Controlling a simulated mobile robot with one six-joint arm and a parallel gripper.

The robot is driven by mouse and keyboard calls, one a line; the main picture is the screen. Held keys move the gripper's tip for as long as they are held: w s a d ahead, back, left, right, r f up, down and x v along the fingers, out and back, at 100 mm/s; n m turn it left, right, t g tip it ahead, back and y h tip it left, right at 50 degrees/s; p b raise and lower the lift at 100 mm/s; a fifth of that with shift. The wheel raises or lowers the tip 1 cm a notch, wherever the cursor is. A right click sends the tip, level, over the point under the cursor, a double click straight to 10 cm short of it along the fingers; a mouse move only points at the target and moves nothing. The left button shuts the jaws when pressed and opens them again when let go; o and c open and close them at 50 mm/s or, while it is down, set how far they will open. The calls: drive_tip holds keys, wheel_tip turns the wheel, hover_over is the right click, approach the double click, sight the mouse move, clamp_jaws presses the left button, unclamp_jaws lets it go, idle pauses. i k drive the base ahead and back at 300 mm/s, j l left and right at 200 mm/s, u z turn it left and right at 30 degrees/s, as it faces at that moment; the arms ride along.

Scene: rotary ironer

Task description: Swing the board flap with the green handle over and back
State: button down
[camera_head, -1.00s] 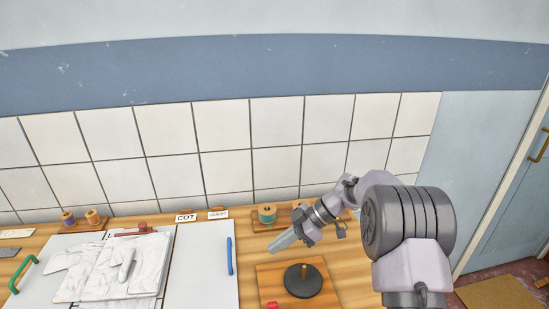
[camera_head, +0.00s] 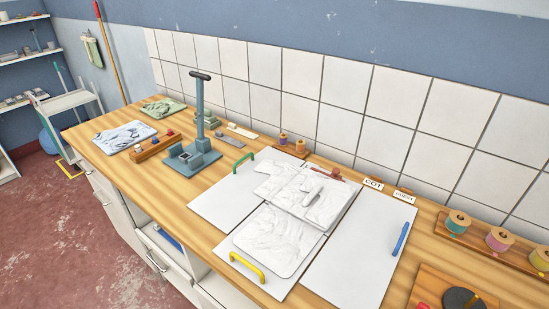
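The green handle (camera_head: 243,162) stands on the back left part of a white board flap (camera_head: 222,203), which lies flat on the wooden worktop. White folded cloth (camera_head: 318,205) lies on the middle of the board, just right of this flap. A yellow handle (camera_head: 247,268) is on the front flap, which has white cloth over much of it. A blue handle (camera_head: 401,239) is on the bare right flap (camera_head: 350,262). My gripper is not in view.
A grey-blue press stand (camera_head: 200,125) rises left of the board, with a wooden block of knobs (camera_head: 155,147) beside it. Thread spools (camera_head: 498,240) stand at right. Open red floor (camera_head: 125,245) lies in front of the worktop.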

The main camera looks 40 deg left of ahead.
sight(225, 204)
drive_tip(key=u, duration=1.7)
drive_tip(key=i+j+z, duration=0.1)
drive_tip(key=i+j, duration=0.15)
drive_tip(key=i+j+z, duration=0.1)
drive_tip(key=i+j, duration=0.15)
drive_tip(key=j, duration=0.15)
drive_tip(key=i+j+z, duration=0.25)
drive_tip(key=i+j, duration=0.2)
drive_tip(key=j, duration=0.3)
drive_tip(key=i+j+z, duration=0.1)
drive_tip(key=j, duration=0.3)
drive_tip(key=i, duration=0.15)
